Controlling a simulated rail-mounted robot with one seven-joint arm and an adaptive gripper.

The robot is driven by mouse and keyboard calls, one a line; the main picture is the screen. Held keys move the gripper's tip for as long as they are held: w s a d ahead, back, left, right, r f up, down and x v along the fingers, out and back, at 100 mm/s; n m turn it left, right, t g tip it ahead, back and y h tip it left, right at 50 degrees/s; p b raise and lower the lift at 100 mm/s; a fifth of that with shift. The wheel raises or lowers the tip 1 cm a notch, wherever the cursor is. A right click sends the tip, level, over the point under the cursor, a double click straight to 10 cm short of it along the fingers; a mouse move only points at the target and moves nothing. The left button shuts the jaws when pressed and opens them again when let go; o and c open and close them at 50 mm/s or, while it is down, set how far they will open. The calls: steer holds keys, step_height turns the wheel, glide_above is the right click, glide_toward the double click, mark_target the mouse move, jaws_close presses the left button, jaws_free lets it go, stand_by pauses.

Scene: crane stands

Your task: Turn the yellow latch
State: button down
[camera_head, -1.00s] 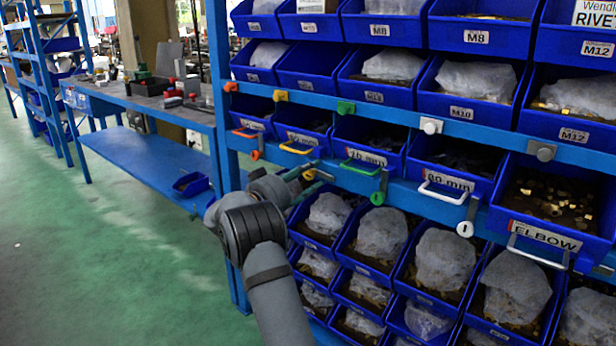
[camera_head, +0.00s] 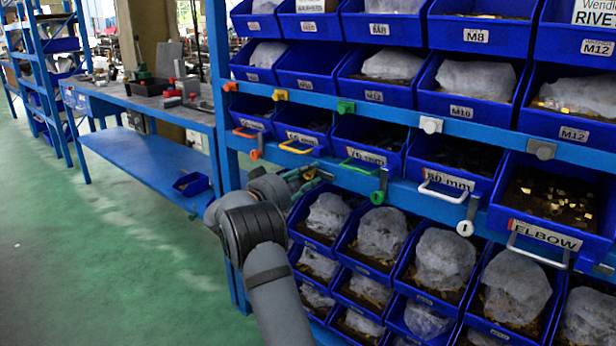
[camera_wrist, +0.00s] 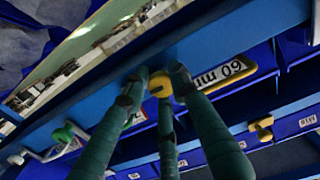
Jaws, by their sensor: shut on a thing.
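The yellow latch (camera_wrist: 161,86) shows as a small rounded yellow piece on the blue rail in the wrist view. The teal fingers of my gripper (camera_wrist: 159,80) are closed around it, one fingertip on each side and another finger below in the picture. The fingers hide part of the latch, so its exact angle is hard to tell. In the head view my gripper (camera_head: 312,177) is at the rail just under the yellow drawer handle (camera_head: 296,147), and it covers the latch. The handle also shows right of the fingers in the wrist view (camera_wrist: 254,77), by a "60 mm" label.
The orange latch (camera_head: 255,154) is close on the left, and the green latch (camera_head: 379,190) and white latch (camera_head: 466,222) are along the rail to the right. Blue bins with wrapped parts (camera_head: 380,232) sit below. Open green floor (camera_head: 110,250) lies to the left.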

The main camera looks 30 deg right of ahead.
steer(key=shift+f, duration=0.3)
steer(key=n+b, duration=0.3)
steer(key=shift+s+f, duration=0.1)
steer(key=shift+f, duration=0.05)
steer(key=n+b, duration=0.1)
steer(key=n, duration=0.3)
steer(key=shift+n, duration=0.4)
steer(key=n, duration=0.5)
steer(key=shift+r, duration=0.25)
steer(key=shift+s+d+n+p, duration=0.15)
steer(key=shift+n+p, duration=0.35)
steer(key=shift+n, duration=1.6)
steer(key=c, duration=1.6)
jaws_free()
steer(key=shift+r, duration=0.15)
steer(key=shift+o, duration=0.8)
steer(key=shift+r, duration=0.1)
